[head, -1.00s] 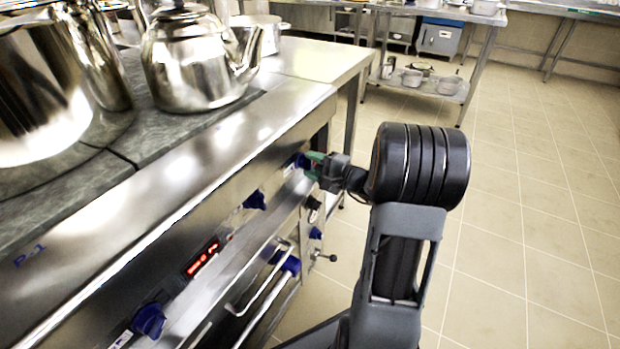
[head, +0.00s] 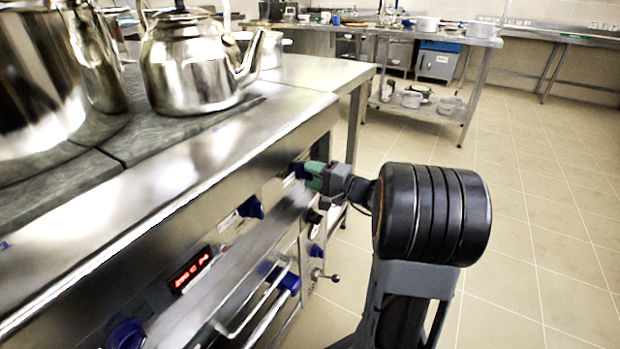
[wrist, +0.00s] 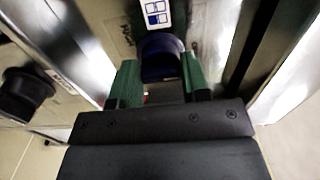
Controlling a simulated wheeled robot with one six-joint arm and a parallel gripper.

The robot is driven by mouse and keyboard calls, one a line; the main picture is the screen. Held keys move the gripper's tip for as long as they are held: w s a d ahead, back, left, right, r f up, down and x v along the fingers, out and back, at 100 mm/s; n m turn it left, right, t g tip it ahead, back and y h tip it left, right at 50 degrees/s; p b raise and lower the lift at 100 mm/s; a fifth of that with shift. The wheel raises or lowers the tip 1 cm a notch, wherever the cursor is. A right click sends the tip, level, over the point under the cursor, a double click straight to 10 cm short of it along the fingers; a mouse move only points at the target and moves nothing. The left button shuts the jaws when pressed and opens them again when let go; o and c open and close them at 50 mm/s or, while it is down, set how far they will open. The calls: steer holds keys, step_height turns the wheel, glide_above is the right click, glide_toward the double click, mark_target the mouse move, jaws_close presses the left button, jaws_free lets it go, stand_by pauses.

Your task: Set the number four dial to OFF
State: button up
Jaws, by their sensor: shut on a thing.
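A dark blue dial (head: 298,170) sits at the far end of the stove's front panel. It also shows in the wrist view (wrist: 160,58), under a white label (wrist: 154,12) with small blue squares. My gripper (head: 313,174) has its green fingers on either side of this dial and is shut on it, as the wrist view (wrist: 158,78) shows. The fingers hide part of the dial, and I cannot read its setting. Two other blue dials, a middle one (head: 250,207) and a near one (head: 127,333), are on the same panel.
A red lit display (head: 190,270) sits between the other dials. A black knob (wrist: 25,92) is left of my gripper in the wrist view. Oven handles (head: 262,305) stick out below the panel. A kettle (head: 190,65) stands on the stove. Tiled floor (head: 540,220) is open at right.

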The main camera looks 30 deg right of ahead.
steer(key=o, duration=0.9)
steer(key=shift+s+d, duration=0.1)
steer(key=p+v, duration=0.3)
steer(key=v, duration=1)
steer(key=shift+s, duration=0.25)
steer(key=shift+r+p, duration=0.1)
steer(key=shift+p, duration=0.25)
